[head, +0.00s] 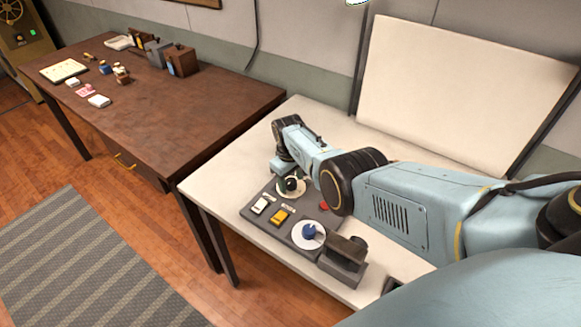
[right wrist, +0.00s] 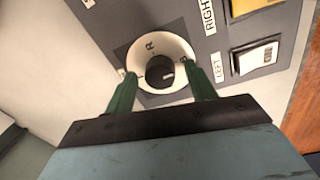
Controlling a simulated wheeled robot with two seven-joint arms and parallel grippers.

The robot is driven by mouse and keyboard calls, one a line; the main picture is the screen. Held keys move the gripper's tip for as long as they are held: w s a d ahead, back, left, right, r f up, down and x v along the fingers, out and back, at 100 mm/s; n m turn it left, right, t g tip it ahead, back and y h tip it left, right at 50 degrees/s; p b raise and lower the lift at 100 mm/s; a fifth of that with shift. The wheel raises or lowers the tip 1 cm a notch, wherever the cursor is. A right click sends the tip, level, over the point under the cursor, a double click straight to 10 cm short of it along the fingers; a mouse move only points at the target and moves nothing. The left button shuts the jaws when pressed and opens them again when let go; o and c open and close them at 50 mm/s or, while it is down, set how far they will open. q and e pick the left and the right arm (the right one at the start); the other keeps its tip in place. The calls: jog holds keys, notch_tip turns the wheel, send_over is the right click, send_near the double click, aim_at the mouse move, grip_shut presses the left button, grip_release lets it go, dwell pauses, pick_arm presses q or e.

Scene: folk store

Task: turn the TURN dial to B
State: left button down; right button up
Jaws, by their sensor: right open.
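A cream dial (head: 300,189) with a dark knob sits at the far end of the grey control panel (head: 250,213). In the right wrist view, the dial's round plate (right wrist: 140,52) shows an R at the top and what looks like a B at the right edge. The white mark on its knob (right wrist: 160,71) points right and slightly down. My right gripper (right wrist: 161,77) is open, its green fingers on either side of the knob, apart from it. It also shows above the dial in the head view (head: 288,182). I cannot read a TURN label. My left gripper is out of view.
The panel also holds a white switch (head: 260,205), a yellow switch (head: 280,216), a red button (head: 323,206) and a second dial with a blue knob (head: 309,232). A dark box-like fixture (head: 343,262) stands beside it. A brown desk (head: 180,105) stands left.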

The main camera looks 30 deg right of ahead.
aim_at(290, 182)
notch_tip(290, 182, up, 6)
jog(key=p, duration=0.3)
jog(key=shift+a+r, duration=0.15)
jog(key=shift+r, duration=0.05)
notch_tip(290, 182, up, 7)
jog(key=p, duration=0.1)
jog(key=shift+a+f, duration=0.15)
jog(key=shift+s, duration=0.1)
